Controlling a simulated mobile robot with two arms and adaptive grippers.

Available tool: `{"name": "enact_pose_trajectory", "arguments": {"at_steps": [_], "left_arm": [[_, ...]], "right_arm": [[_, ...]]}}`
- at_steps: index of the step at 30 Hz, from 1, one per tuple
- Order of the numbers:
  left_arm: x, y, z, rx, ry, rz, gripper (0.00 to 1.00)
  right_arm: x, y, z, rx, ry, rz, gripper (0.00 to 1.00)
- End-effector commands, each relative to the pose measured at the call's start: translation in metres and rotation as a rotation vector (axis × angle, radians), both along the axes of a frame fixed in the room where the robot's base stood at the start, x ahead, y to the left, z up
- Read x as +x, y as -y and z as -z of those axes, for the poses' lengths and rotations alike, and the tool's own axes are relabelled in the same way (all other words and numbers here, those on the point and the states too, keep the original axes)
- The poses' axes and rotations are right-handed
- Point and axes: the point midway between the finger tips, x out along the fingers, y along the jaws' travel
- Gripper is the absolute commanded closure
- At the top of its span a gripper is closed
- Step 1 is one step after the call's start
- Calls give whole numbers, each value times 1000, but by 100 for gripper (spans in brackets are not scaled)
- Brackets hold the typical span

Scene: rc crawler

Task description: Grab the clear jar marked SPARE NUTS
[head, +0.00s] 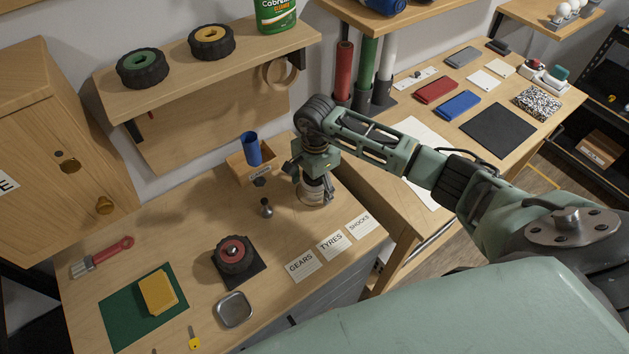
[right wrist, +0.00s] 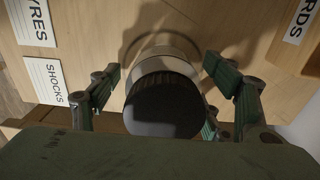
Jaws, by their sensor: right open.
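A small clear jar (head: 313,195) stands on the workbench, partly hidden under my right gripper (head: 311,178). In the right wrist view the jar (right wrist: 165,98) shows its dark ribbed lid facing the camera, with a pale band and clear body beyond it. My right gripper (right wrist: 163,82) is open, with its fingers on either side of the lid and visible gaps between. No lettering on the jar can be read in either view. My left gripper is not in view.
Cards marked GEARS (head: 301,265), TYRES (head: 331,245) and SHOCKS (head: 359,225) lie in front of the jar. A wooden box (head: 238,167) with a blue cup (head: 250,148) stands behind left. A wheel (head: 234,254) sits on a dark mat, and a small dark-knobbed item (head: 266,208) is nearby.

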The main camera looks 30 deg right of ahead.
Motion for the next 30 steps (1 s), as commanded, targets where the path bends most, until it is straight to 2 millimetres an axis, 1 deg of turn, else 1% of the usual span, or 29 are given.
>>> {"name": "enact_pose_trajectory", "arguments": {"at_steps": [2, 3, 19, 26, 30], "left_arm": [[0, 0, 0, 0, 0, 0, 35], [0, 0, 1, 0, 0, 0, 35], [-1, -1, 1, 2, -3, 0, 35], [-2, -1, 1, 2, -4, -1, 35], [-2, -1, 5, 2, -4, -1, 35]], "right_arm": [[0, 0, 0, 0, 0, 0, 28], [0, 0, 0, 0, 0, 0, 30], [0, 0, 0, 0, 0, 0, 76], [0, 0, -1, 0, 1, 0, 76], [1, 0, -6, -1, 3, 0, 76]]}}
